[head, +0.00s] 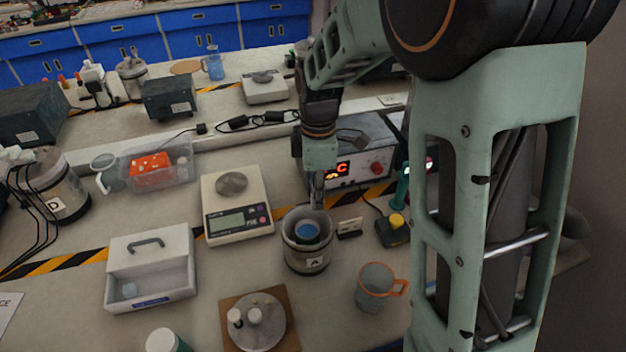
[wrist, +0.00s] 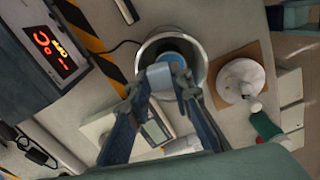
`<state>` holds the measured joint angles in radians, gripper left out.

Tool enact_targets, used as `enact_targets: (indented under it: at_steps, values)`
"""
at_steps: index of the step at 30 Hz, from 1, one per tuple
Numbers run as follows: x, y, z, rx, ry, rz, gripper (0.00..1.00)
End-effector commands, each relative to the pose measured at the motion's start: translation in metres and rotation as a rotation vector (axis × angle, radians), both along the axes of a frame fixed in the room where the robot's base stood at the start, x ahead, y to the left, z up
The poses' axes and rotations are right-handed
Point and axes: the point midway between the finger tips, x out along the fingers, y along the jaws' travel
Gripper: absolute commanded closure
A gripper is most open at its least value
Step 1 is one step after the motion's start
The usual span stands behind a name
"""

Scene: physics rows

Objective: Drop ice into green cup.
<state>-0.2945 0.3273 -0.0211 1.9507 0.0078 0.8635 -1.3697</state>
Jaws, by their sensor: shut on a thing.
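My gripper (wrist: 160,88) is shut on a pale grey-blue block, apparently the ice (wrist: 160,76), in the wrist view. In the head view my gripper (head: 318,200) points down at the back rim of a metal container (head: 306,262) labelled A; the block cannot be made out there. A blue round thing (head: 307,230) lies inside the container. No cup looks plainly green. A grey-green mug with an orange rim and handle (head: 374,287) stands to the container's right. Another greyish-green cup with a pale handle (head: 105,172) stands at the left.
A display box (head: 362,158) stands behind. Some bench between the container and orange-rimmed mug is clear.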

Motion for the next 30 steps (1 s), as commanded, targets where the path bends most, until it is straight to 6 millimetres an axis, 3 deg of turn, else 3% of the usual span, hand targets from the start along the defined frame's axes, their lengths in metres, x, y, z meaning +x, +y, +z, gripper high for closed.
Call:
enact_targets:
  at_steps: [8, 24, 30]
  values:
    - [-0.004, 0.01, 0.004, 0.0, 0.001, 0.144, 0.93]
    - [-0.004, 0.01, -0.05, 0.0, 0.001, 0.142, 0.93]
    - [-0.004, 0.009, -0.055, 0.0, 0.0, 0.142, 0.93]
